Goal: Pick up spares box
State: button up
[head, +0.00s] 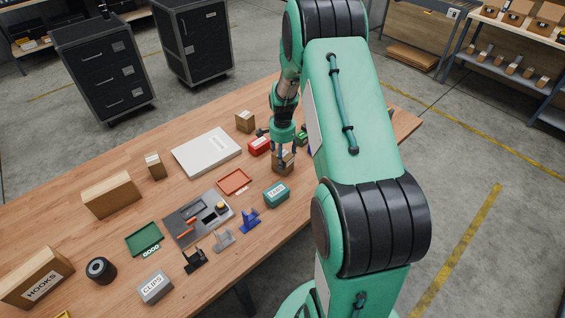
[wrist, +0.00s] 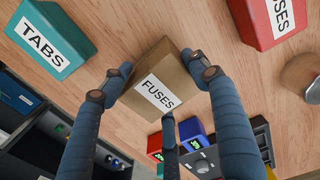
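No label that reads SPARES shows in either view. My gripper (head: 283,153) points down at a small brown cardboard box (head: 283,168) near the table's front edge. In the wrist view this box (wrist: 160,84) carries a white FUSES label. My gripper's fingers (wrist: 160,88) are around it, one at its left, one at its right and one at its lower edge. Whether they press on it, and whether the box is off the table, I cannot tell.
A teal TABS box (head: 276,194) and a red box (head: 259,146) stand close by on the wooden table. A CLIPS box (head: 154,288), a HOOKS box (head: 37,278), plain cartons (head: 111,195) and a grey tray (head: 182,226) stand further left.

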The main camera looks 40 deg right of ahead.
jog(key=c, duration=0.8)
jog(key=shift+r, duration=0.1)
notch_tip(320, 180, up, 10)
jog(key=shift+f+p, duration=0.1)
jog(key=shift+p, duration=0.45)
